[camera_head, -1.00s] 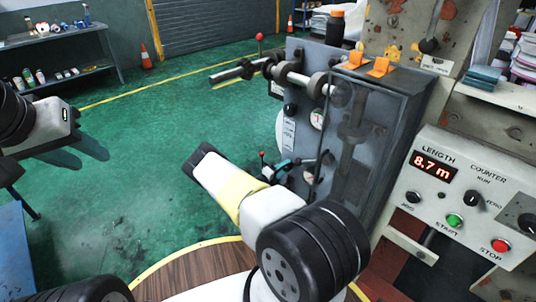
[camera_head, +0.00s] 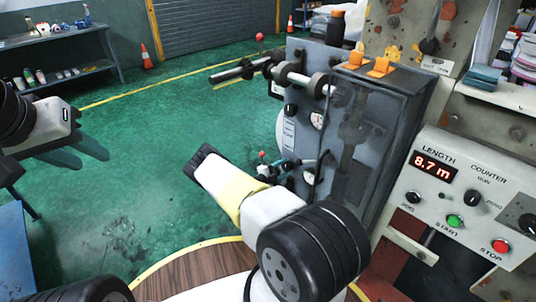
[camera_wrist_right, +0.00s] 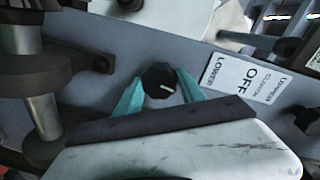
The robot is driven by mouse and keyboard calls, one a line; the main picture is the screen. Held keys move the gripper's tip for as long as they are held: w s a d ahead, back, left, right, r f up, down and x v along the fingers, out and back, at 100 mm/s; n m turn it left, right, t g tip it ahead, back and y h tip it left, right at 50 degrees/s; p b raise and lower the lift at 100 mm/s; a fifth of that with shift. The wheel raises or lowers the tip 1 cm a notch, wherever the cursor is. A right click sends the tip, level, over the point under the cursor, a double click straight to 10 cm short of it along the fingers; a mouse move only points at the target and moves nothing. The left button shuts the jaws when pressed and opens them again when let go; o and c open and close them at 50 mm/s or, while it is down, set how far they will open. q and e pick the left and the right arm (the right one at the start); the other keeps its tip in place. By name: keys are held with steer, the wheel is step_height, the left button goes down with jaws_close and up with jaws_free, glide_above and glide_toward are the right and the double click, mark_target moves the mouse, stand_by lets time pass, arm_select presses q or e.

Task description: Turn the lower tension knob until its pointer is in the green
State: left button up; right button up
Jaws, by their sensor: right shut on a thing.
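In the head view my right gripper (camera_head: 287,168) is at the panel's lower left face and hides the knob. No green mark shows around the knob. My left gripper (camera_head: 88,150) is open and empty, away from the panel over the floor.
A label (camera_wrist_right: 247,78) reading LOWER, OFF and UPPER lies between the held knob and another black knob (camera_wrist_right: 307,121). Rollers (camera_head: 300,80) stick out above my right gripper. A control panel (camera_head: 465,195) with a length display stands at right. Green floor is free at left.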

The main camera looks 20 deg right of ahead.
steer(key=shift+a, duration=0.1)
stand_by(0.3)
steer(key=o, duration=1.4)
steer(key=shift+c, duration=0.2)
steer(key=v, duration=0.7)
steer(key=shift+a, duration=0.35)
steer(key=shift+s, duration=0.1)
